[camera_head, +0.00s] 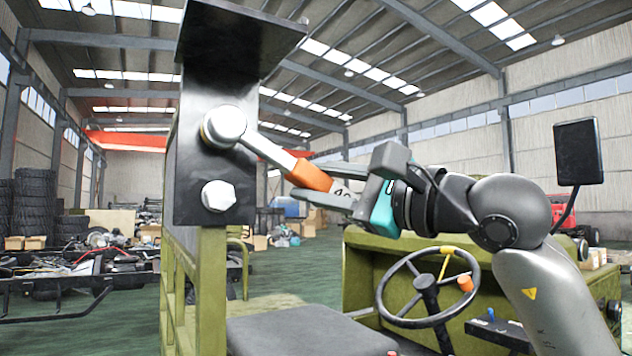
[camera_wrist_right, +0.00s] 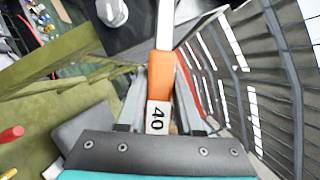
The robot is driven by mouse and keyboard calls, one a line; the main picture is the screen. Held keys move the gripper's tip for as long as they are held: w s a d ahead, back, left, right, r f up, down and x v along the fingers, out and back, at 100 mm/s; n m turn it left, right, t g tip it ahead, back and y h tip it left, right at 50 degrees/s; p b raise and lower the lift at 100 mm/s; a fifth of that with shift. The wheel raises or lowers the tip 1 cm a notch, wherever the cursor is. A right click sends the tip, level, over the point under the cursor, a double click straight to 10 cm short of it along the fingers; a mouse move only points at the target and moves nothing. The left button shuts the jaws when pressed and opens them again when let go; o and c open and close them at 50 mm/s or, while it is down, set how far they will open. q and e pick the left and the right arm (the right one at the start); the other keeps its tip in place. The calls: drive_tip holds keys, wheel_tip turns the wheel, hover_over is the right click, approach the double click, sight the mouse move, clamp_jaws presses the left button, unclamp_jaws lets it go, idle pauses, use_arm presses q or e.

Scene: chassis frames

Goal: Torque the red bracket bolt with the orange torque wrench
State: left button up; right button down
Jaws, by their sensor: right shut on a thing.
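The torque wrench has a silver head and shaft, an orange band (camera_head: 311,176) and a pale end marked 40. My right gripper (camera_head: 318,183) is shut on its handle; the right wrist view shows the orange band (camera_wrist_right: 160,76) between the fingers. The wrench's round head (camera_head: 224,126) is at the upper part of a black bracket plate (camera_head: 205,162) and covers whatever bolt is there. A silver hex bolt (camera_head: 218,196) sits lower on the plate, and also shows in the right wrist view (camera_wrist_right: 112,12). I see no red bolt. My left gripper is not in view.
The bracket stands on an olive-green frame post (camera_head: 211,290). Stacked tyres (camera_head: 48,205) stand far left.

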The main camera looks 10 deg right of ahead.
drive_tip(key=shift+d+r+n+g+p, duration=0.3)
drive_tip(key=shift+r+n+p, duration=0.3)
drive_tip(key=shift+p, duration=0.15)
drive_tip(key=shift+d+r+n+g+p, duration=0.2)
drive_tip(key=shift+r+n+g+p, duration=0.1)
drive_tip(key=shift+r+n+p, duration=0.35)
drive_tip(key=shift+f, duration=0.1)
drive_tip(key=shift+s+d+b, duration=0.25)
drive_tip(key=shift+s+b, duration=0.1)
drive_tip(key=shift+s, duration=0.35)
drive_tip(key=shift+s+d+b, duration=0.25)
drive_tip(key=shift+s+b, duration=0.1)
drive_tip(key=shift+s, duration=0.3)
drive_tip(key=shift+s+d+b, duration=0.25)
drive_tip(key=shift+s+b, duration=0.05)
drive_tip(key=shift+s, duration=0.5)
drive_tip(key=shift+s+d+b, duration=0.25)
drive_tip(key=shift+s, duration=0.55)
drive_tip(key=shift+s+d+b, duration=0.25)
drive_tip(key=shift+s+b, duration=0.05)
drive_tip(key=shift+s, duration=0.5)
